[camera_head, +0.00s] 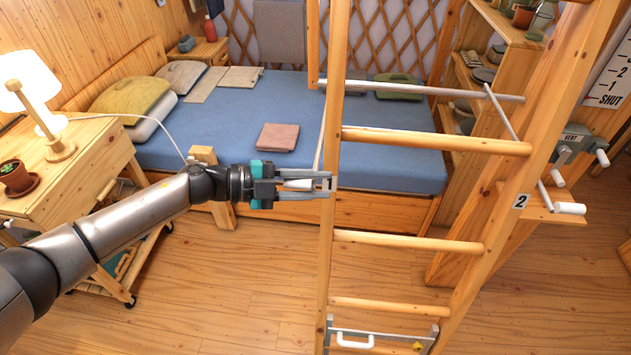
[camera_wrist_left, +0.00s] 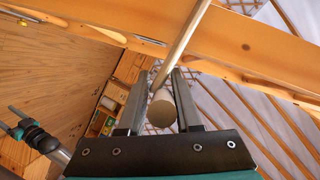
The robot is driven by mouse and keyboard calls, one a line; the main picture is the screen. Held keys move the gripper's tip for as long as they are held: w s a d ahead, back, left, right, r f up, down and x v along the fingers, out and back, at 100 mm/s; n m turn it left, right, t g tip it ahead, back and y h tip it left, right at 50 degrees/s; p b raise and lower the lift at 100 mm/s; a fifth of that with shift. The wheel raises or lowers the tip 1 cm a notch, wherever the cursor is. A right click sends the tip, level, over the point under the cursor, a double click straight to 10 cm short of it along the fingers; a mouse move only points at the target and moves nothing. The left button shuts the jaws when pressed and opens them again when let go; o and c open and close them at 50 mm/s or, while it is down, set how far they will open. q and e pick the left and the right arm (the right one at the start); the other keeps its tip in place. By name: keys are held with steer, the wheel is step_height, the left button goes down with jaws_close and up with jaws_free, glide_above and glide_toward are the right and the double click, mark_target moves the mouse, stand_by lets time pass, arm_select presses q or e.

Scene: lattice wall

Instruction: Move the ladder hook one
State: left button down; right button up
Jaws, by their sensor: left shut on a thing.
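The wooden ladder (camera_head: 433,140) stands upright across the middle and right of the head view. Ladder hook one (camera_head: 297,184) has a pale cylindrical handle and a thin rod rising beside the left rail. In the left wrist view, the round handle end (camera_wrist_left: 162,108) lies between the fingers, and the rod runs up past a wooden beam. My left gripper (camera_head: 325,183) is shut on this handle, its fingertips at the left rail. The hook's upper end is hard to make out.
A second hook with a white handle (camera_head: 570,208) is at the right rail by the "2" plate. A grey bar (camera_head: 420,92) crosses behind the ladder. A blue bed (camera_head: 225,115) stands behind, and a lamp table (camera_head: 85,165) at left. The floor (camera_head: 220,290) in front is clear.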

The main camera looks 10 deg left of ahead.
arm_select(q)
steer(key=shift+w+r, duration=0.2)
steer(key=shift+r, duration=0.25)
steer(key=shift+f, duration=0.1)
steer(key=shift+f+b, duration=0.1)
steer(key=shift+b, duration=0.25)
steer(key=shift+f+m+b, duration=0.25)
steer(key=shift+m+b, duration=0.05)
